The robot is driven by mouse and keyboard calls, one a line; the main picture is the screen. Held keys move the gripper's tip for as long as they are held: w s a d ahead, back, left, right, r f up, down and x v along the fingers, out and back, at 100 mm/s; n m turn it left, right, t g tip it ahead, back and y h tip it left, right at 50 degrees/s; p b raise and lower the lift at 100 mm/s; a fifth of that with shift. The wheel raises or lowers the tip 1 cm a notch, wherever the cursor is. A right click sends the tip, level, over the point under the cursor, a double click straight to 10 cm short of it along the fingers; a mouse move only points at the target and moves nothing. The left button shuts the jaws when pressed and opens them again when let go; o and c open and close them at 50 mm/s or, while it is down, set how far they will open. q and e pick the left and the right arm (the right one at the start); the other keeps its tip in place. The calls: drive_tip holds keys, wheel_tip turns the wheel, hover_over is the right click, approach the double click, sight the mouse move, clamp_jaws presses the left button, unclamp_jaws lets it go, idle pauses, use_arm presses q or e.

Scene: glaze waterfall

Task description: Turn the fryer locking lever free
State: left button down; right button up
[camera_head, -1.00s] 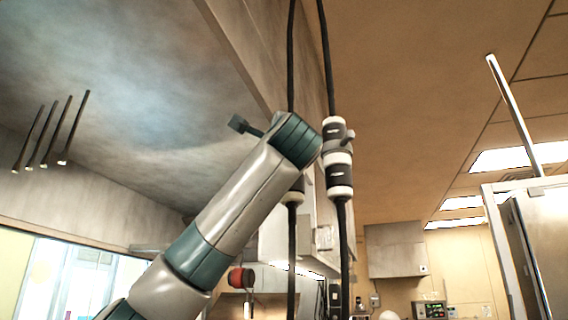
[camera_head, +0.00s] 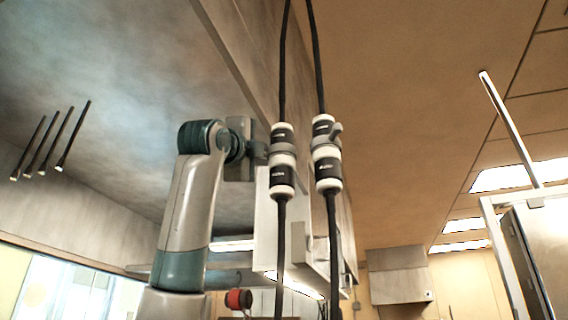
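Two dark hoses hang side by side, each with a black-and-white coupling. The right coupling (camera_head: 326,170) has a short grey lever (camera_head: 336,130) sticking up at its upper right. The left coupling (camera_head: 281,178) has a grey middle band, and a grey piece at its left side meets or overlaps my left gripper. My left gripper (camera_head: 257,150) is at the end of the arm from the lower left, just left of the left coupling. Its fingers are too small and overlapped to tell whether they are open or touching. My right gripper is out of view.
A large grey hood (camera_head: 110,80) slopes overhead on the left, with several dark rods (camera_head: 72,138) hanging by it. A red round part (camera_head: 238,299) is low near the arm. A tall metal cabinet frame (camera_head: 495,215) stands at the right. Space right of the couplings looks clear.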

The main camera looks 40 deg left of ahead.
use_arm(q)
drive_tip(key=shift+w+f+m+h, duration=0.15)
drive_tip(key=shift+w+m+h, duration=0.3)
drive_tip(key=shift+h, duration=0.35)
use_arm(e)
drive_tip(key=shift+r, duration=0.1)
use_arm(q)
drive_tip(key=shift+s, duration=0.1)
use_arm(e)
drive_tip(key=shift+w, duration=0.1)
use_arm(q)
drive_tip(key=c, duration=1.7)
unclamp_jaws()
